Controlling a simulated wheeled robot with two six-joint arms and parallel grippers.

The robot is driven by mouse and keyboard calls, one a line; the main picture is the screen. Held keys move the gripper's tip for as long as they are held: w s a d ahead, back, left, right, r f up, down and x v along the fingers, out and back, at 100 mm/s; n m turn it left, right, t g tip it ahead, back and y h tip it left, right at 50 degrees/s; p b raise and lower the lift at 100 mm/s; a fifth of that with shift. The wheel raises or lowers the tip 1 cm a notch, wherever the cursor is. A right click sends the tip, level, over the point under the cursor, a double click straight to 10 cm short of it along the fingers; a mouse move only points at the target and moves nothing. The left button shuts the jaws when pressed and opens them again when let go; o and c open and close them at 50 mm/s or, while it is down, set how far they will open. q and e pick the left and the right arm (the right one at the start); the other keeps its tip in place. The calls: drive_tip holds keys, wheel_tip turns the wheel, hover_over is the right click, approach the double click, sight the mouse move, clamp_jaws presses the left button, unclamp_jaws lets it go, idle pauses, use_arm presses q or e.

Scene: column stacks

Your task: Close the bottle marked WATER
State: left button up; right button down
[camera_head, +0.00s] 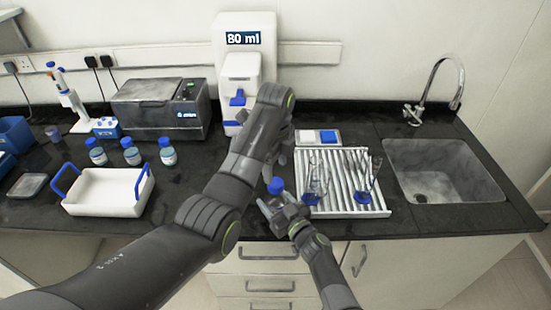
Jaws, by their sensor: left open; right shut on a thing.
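A small bottle with a blue cap (275,185) is at the front middle of the counter, and the cap sits at its top. My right gripper (280,207) is shut on this bottle and hides most of its body. Its label cannot be read, so I cannot tell whether it is marked WATER. My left gripper (280,155) is open, above and behind the blue cap, and partly hidden by its own arm. I cannot see whether the cap is fully seated.
Three blue-capped bottles (131,152) stand at left behind a white tray (105,208) with blue handles. A dispenser (240,75) reads 80 ml. Glassware with blue bases stands on a ridged drying rack (345,165) right of my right gripper. A sink (440,170) is far right.

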use_arm(q)
drive_tip(key=n, duration=0.3)
drive_tip(key=shift+r, duration=0.15)
drive_tip(key=n, duration=0.4)
drive_tip(key=shift+r+n, duration=0.15)
drive_tip(key=shift+n, duration=0.25)
drive_tip(key=n, duration=0.4)
drive_tip(key=shift+r+n, duration=0.15)
drive_tip(key=shift+n, duration=0.15)
drive_tip(key=n, duration=0.4)
drive_tip(key=shift+r+n, duration=0.15)
drive_tip(key=shift+n, duration=0.15)
drive_tip(key=n, duration=0.3)
drive_tip(key=shift+r, duration=0.1)
drive_tip(key=n, duration=0.4)
drive_tip(key=shift+r+n, duration=0.15)
drive_tip(key=shift+n, duration=0.25)
drive_tip(key=n, duration=0.4)
drive_tip(key=shift+r, duration=0.15)
drive_tip(key=n, duration=0.4)
drive_tip(key=shift+r, duration=0.1)
